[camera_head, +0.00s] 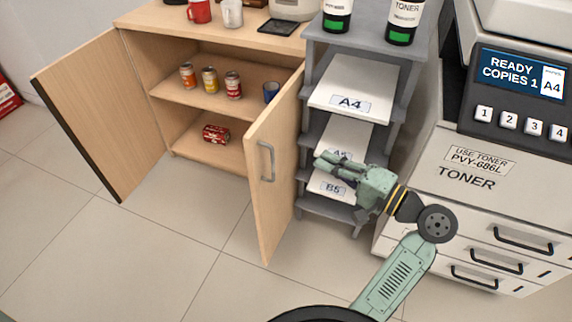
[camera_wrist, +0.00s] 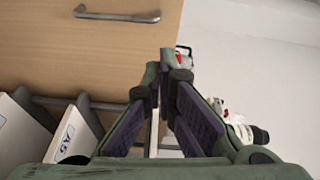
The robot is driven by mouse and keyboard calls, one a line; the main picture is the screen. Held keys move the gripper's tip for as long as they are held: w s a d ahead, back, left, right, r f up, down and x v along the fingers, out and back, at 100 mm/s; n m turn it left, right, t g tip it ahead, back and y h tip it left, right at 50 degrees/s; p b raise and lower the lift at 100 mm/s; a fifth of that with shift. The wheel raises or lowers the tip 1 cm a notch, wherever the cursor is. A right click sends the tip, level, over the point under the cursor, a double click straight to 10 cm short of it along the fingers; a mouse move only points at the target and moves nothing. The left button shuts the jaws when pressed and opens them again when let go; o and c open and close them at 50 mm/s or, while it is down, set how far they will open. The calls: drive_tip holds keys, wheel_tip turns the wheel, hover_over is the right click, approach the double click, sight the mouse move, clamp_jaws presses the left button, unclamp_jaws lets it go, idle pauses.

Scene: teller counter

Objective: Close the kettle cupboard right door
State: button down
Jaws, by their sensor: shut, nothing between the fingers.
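The kettle cupboard (camera_head: 138,98) stands at the upper left with both doors swung open. Its right door (camera_head: 281,177) is pale wood and juts out toward me, with a grey bar handle (camera_head: 266,160) on its outer face. In the wrist view the door (camera_wrist: 80,50) fills the upper left, with its handle (camera_wrist: 116,15) near the top. The left door (camera_head: 92,110) is open wide too. My green gripper (camera_head: 322,163) is shut and empty, to the right of the right door, on its outer side. In the wrist view the fingertips (camera_wrist: 160,62) appear near the door's edge; I cannot tell whether they touch.
A grey paper rack (camera_head: 311,95) with A4 and B5 stacks stands right beside the door and behind my gripper. A copier (camera_head: 470,190) with drawers is at the right. Several cans and a blue cup (camera_head: 271,92) sit inside the cupboard. The floor (camera_head: 180,240) in front is clear.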

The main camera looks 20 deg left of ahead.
drive_tip(key=s+d+f, duration=0.2)
drive_tip(key=s+d, duration=0.1)
drive_tip(key=p+x, duration=0.2)
drive_tip(key=x, duration=1.1)
drive_tip(key=shift+s+a+m+g, duration=0.25)
drive_tip(key=shift+a+m+g, duration=0.05)
drive_tip(key=shift+a, duration=0.15)
drive_tip(key=shift+f, duration=0.1)
